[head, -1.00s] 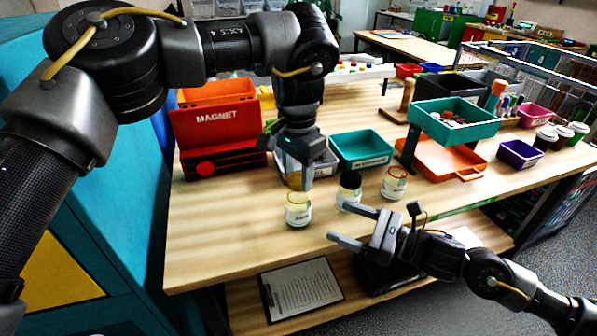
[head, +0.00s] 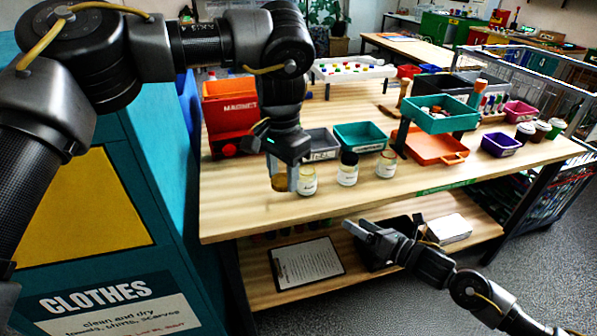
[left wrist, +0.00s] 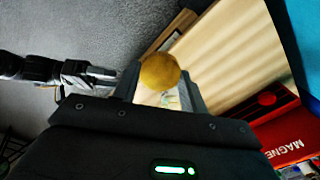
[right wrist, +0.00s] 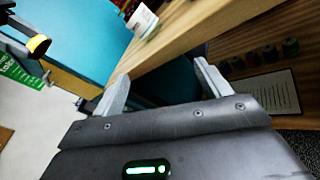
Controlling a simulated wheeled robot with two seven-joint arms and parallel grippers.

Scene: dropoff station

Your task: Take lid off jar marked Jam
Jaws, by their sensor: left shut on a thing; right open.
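My left gripper (head: 284,186) is shut on a round gold-brown lid (head: 279,183), held just left of the leftmost jar (head: 307,183). The lid also shows between the fingers in the left wrist view (left wrist: 159,72). The leftmost jar stands upright on the table with its top uncovered. The labels are too small to read, so I cannot tell which says Jam. My right gripper (head: 358,228) is open and empty, in front of the table edge; its fingers show apart in the right wrist view (right wrist: 160,85).
Behind the jars are a grey bin (head: 321,143), a teal bin (head: 360,135) and a red MAGNET box (head: 228,118). An orange tray (head: 437,148) and a purple bin (head: 501,144) stand right. The table's front left (head: 235,215) is bare. A teal clothes bin (head: 130,150) stands left.

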